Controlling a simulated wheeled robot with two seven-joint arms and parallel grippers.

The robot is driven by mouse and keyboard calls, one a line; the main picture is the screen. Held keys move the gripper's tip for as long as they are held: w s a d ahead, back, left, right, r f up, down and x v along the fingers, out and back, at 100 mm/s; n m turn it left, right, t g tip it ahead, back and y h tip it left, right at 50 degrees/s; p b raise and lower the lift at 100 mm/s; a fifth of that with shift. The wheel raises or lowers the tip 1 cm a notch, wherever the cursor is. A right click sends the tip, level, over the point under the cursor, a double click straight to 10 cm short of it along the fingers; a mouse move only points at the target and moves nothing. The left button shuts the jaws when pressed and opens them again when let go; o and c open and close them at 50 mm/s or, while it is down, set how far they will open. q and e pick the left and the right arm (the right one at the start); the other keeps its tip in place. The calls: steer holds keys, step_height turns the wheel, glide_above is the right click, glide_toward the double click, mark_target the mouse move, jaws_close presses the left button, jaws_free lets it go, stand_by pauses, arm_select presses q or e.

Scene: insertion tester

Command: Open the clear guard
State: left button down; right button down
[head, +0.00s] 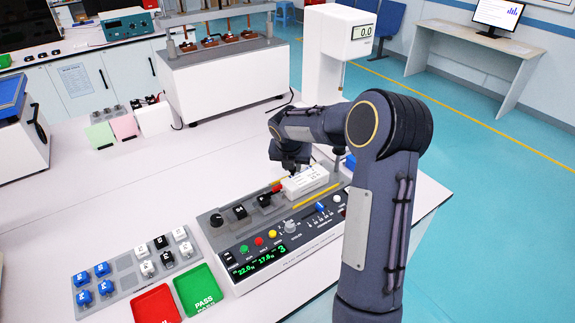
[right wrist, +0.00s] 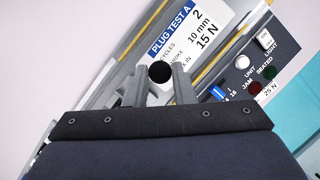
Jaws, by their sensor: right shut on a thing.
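The clear guard is hard to make out. Yellow strips (head: 318,195) beside the white card (head: 305,180) on the tester may be its edges, but I cannot tell whether it is open or closed. In the right wrist view a round black knob (right wrist: 160,72) sits between the fingers of my right gripper (right wrist: 158,84), which is shut on it. The knob shows over the card marked "PLUG TEST A" (right wrist: 192,35). In the head view my right gripper (head: 290,162) is low over the back of the tester (head: 275,235), its fingertips hard to see. My left gripper is out of view.
The tester's front panel has coloured buttons, a dial and a green readout (head: 258,262). To its left are a grey tray of plugs (head: 125,265), a red tray (head: 157,305) and a green PASS tray (head: 198,290). A white machine (head: 225,75) stands behind. The table's left middle is clear.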

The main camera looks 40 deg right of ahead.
steer(key=c, duration=1.2)
jaws_free()
steer(key=shift+c, duration=0.2)
steer(key=b+v, duration=0.1)
steer(key=v, duration=0.6)
steer(key=shift+r, duration=0.35)
steer(key=shift+s+a, duration=0.15)
steer(key=shift+a, duration=0.05)
steer(key=s+a+m+t+y, duration=0.1)
steer(key=s+a+m+y, duration=0.2)
steer(key=s+a+m, duration=0.7)
steer(key=s+a+m+t+y, duration=0.1)
steer(key=s+a+m+y, duration=0.3)
steer(key=s+a+m, duration=0.7)
steer(key=s+m, duration=0.6)
steer(key=m, duration=0.1)
steer(key=shift+s+a+t, duration=0.2)
steer(key=shift+s+t, duration=0.2)
